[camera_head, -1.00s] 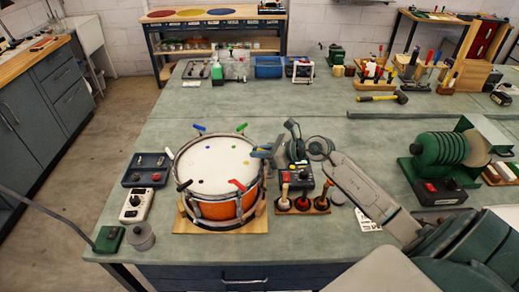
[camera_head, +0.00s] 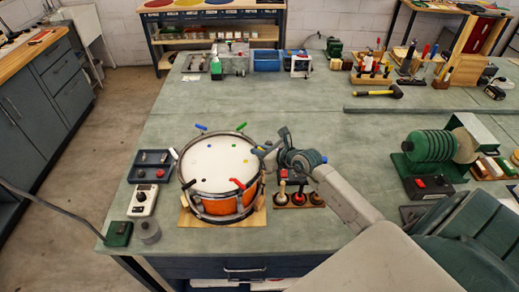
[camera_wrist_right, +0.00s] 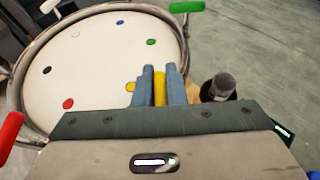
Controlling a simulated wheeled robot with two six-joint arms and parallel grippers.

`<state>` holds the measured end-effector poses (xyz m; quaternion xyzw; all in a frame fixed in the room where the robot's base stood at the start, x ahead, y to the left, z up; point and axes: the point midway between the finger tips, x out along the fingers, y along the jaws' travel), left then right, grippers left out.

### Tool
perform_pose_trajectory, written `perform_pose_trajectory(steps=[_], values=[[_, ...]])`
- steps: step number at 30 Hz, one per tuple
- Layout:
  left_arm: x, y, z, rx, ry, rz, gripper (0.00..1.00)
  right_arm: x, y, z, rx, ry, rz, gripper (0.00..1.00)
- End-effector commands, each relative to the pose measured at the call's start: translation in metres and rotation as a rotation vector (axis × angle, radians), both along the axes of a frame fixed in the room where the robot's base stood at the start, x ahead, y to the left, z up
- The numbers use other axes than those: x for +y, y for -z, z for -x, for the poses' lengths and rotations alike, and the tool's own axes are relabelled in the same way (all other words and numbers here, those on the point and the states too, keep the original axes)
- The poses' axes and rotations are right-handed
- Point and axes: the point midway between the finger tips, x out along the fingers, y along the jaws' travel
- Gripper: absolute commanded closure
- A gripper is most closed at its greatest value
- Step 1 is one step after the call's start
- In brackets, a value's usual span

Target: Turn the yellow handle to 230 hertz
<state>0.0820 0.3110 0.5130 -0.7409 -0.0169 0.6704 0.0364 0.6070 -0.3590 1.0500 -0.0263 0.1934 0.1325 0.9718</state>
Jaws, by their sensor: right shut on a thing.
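The orange drum (camera_head: 228,206) with a white head (camera_head: 215,168) sits on a wooden board. Colored handles stand around its rim: blue (camera_head: 201,127), green (camera_head: 241,126), red (camera_head: 237,183), black (camera_head: 189,184) and white (camera_head: 173,153). My right gripper (camera_head: 260,150) is at the drum's right rim. In the right wrist view, its blue-grey fingers are shut on the yellow handle (camera_wrist_right: 160,88), beside the yellow dot (camera_wrist_right: 131,87) on the head. My left gripper is out of view. No hertz figure is readable.
A white device (camera_head: 143,200) and dark tray (camera_head: 152,165) stand left of the drum. A wooden holder (camera_head: 298,199) with several knobbed tools is close under my right arm. A green machine (camera_head: 432,152) stands at right.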

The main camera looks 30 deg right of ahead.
Motion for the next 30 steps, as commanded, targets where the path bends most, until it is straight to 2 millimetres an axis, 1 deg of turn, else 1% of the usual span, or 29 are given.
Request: perform_pose_trajectory(steps=[4, 5, 6, 8, 16, 20, 23, 30], values=[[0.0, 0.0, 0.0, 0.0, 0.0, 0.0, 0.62, 0.0, 0.0, 0.0, -0.001, 0.0, 0.001, 1.0], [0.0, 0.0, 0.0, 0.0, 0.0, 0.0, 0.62, 0.0, 0.0, 0.0, -0.001, 0.0, 0.001, 0.87], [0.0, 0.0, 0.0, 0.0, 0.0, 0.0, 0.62, 0.0, 0.0, 0.0, -0.001, 0.0, 0.001, 0.79], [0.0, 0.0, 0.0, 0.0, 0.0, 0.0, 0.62, 0.0, 0.0, 0.0, -0.001, -0.001, 0.0, 0.68], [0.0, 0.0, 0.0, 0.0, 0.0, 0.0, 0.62, 0.0, 0.0, 0.0, 0.0, -0.001, 0.001, 0.67], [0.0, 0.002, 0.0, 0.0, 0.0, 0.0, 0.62, -0.003, -0.001, 0.006, 0.001, -0.002, 0.004, 0.67], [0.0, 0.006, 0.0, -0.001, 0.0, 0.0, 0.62, -0.006, -0.004, 0.016, 0.0, -0.002, 0.006, 0.67], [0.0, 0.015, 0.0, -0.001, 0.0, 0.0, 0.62, -0.014, -0.019, 0.052, 0.001, -0.006, 0.007, 0.67]])
